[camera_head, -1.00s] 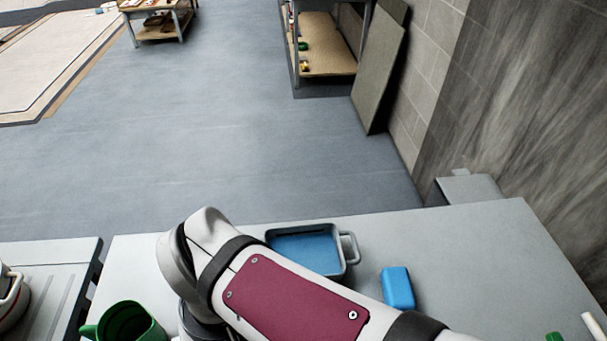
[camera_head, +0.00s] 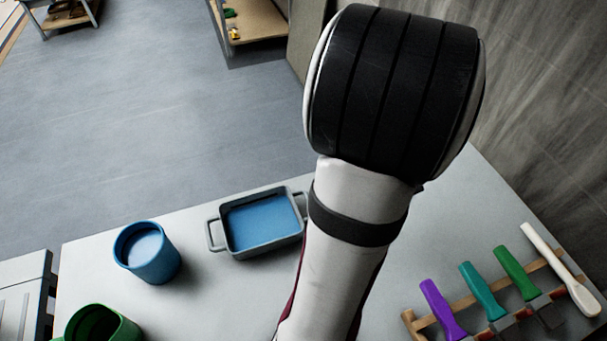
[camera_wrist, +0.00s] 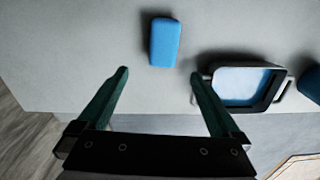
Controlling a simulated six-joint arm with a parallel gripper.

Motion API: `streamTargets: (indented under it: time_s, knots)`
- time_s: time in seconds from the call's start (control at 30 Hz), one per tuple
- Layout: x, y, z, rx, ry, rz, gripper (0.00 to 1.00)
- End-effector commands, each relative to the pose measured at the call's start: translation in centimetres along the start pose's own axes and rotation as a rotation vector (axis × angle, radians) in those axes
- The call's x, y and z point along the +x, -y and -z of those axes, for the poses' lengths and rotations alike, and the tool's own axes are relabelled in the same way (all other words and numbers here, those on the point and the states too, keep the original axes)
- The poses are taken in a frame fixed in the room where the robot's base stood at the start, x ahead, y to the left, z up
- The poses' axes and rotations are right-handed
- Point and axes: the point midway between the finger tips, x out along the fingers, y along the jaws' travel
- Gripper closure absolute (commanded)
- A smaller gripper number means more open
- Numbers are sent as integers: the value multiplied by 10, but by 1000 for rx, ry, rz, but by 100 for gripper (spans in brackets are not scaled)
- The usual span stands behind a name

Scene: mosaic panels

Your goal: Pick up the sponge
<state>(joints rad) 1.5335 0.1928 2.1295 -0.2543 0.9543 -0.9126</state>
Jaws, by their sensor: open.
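The sponge (camera_wrist: 165,42) is a blue rounded block lying on the grey tabletop (camera_wrist: 80,40) in the wrist view. In the head view it is out of sight, with my arm covering the area right of the tray. My gripper (camera_wrist: 159,73) is open and empty, its two dark green fingers spread apart. In the wrist view the sponge appears just past the fingertips, roughly in line with the gap between them, and is not between the fingers. The height of the fingertips above the table is hard to tell.
A grey handled tray (camera_head: 233,248) with a blue inside stands near the sponge; it shows at right in the wrist view (camera_wrist: 279,83). A blue cup (camera_head: 150,262) and a green mug (camera_head: 118,331) stand left. A wooden rack (camera_head: 412,322) with several coloured-handled tools stands right.

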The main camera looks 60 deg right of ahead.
Motion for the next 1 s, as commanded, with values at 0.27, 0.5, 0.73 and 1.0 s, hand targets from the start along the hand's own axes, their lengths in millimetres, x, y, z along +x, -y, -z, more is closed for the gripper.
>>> streamTargets:
  time_s: [0.27, 0.5, 0.73, 1.0]
  knots:
    - [76, 2, -1, -1, 5, 5, 0]
    - [113, 6, -1, -1, 5, 5, 0]
    - [143, 7, 0, -1, 1, 1, 0]
    - [143, 7, 0, 0, 0, 0, 16]
